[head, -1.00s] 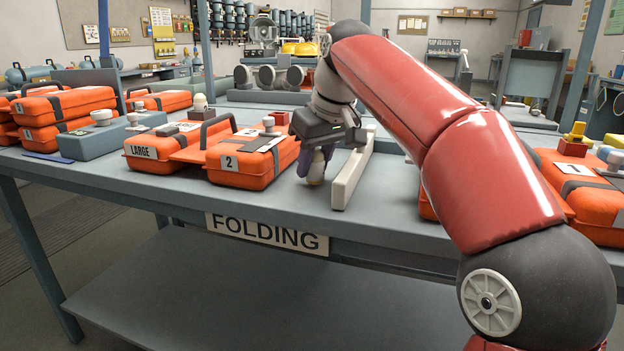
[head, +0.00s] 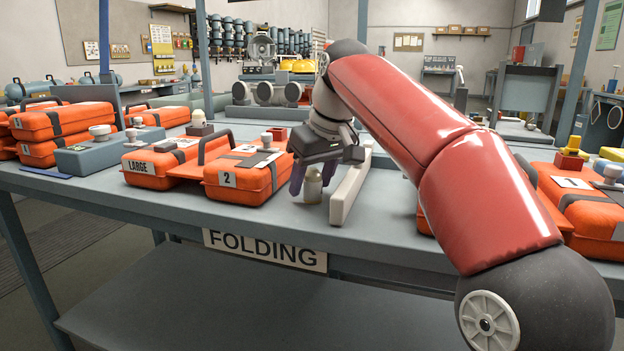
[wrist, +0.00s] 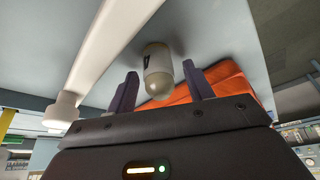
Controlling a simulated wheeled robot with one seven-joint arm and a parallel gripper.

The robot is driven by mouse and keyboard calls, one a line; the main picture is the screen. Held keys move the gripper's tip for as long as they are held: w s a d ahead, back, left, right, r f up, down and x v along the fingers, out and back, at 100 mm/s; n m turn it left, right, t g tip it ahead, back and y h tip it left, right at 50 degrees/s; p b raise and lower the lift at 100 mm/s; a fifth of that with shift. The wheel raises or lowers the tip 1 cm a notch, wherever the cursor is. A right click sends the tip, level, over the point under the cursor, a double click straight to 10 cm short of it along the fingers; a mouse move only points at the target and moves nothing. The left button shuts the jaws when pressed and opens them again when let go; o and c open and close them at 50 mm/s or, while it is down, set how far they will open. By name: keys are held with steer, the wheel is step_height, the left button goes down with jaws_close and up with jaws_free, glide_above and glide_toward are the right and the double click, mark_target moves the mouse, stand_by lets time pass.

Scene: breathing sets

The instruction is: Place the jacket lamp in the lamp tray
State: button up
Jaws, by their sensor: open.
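A small pale lamp with a rounded cap (head: 313,186), which looks like the jacket lamp, stands upright on the folding table. My gripper (head: 311,175) is open above and around it, one purple finger showing to its left. In the wrist view the lamp (wrist: 157,72) lies between the two open fingers of my gripper (wrist: 159,80), with visible gaps on both sides. A grey block-like tray (head: 108,152) with pale knobs on it sits at the left; I cannot tell whether it is the lamp tray.
A long pale bar (head: 350,190) lies close to the right of the lamp. An orange case marked 2 (head: 245,180) is close to the left. More orange cases stand at far left and at right (head: 590,215). The table's front edge is near.

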mark_target(316, 170)
steer(key=shift+o, duration=0.5)
steer(key=p+v, duration=0.4)
steer(key=v, duration=0.7)
steer(key=shift+r, duration=0.25)
steer(key=shift+s+x, duration=0.2)
steer(key=shift+x, duration=2.6)
steer(key=b+x, duration=0.1)
steer(key=x, duration=0.6)
steer(key=shift+d+f+b, duration=0.1)
steer(key=shift+d+b, duration=0.1)
steer(key=shift+b, duration=0.1)
steer(key=shift+c, duration=0.4)
steer(key=c, duration=1.1)
steer(key=shift+r, duration=0.25)
